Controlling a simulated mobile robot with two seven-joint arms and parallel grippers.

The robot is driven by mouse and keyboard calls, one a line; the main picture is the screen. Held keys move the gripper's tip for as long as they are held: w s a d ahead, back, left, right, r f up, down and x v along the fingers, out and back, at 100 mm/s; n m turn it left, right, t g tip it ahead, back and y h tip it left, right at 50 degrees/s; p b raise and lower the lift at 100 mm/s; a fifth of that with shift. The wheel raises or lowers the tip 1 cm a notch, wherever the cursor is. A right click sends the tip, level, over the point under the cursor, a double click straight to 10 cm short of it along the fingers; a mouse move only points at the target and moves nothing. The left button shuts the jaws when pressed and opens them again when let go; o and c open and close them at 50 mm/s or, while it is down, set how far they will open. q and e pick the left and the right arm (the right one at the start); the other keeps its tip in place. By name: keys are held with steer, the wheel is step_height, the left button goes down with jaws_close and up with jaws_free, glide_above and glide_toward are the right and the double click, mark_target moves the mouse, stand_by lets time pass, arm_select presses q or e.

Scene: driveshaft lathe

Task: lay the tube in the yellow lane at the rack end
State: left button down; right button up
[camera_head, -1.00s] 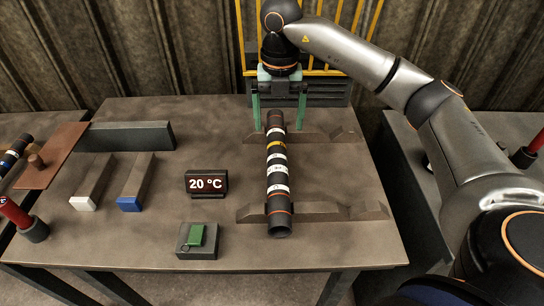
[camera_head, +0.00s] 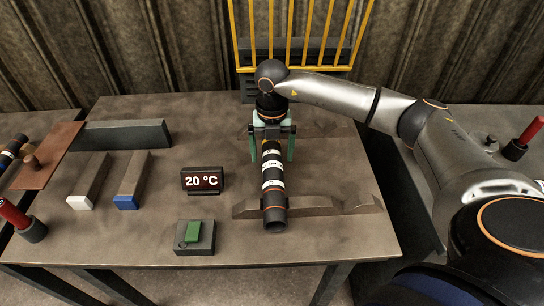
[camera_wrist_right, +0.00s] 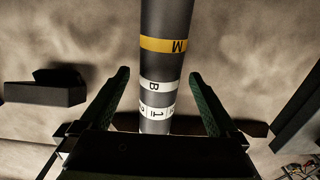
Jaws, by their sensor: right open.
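The tube (camera_head: 273,185) is dark with one yellow band and several white bands. It lies across two low supports on the table, near end toward me. My right gripper (camera_head: 271,157) is above the tube's far part, pointing down, its green fingers on either side. In the right wrist view the tube (camera_wrist_right: 165,65) runs between the open fingers (camera_wrist_right: 158,78), with a gap on both sides. The gripper hides the tube's far end in the head view. I cannot make out a yellow lane; yellow bars (camera_head: 290,35) stand behind the table. My left gripper is not in view.
The near support (camera_head: 330,203) lies under the tube. A "20 °C" display (camera_head: 202,180) and a green-topped box (camera_head: 194,237) stand left of it. Farther left are white-ended (camera_head: 88,183) and blue-ended (camera_head: 132,183) bars and a grey block (camera_head: 128,134). Table between them is clear.

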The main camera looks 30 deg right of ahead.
steer(key=shift+c, duration=0.3)
jaws_close()
stand_by(0.5)
steer(key=shift+w+r, duration=0.1)
steer(key=shift+r, duration=0.05)
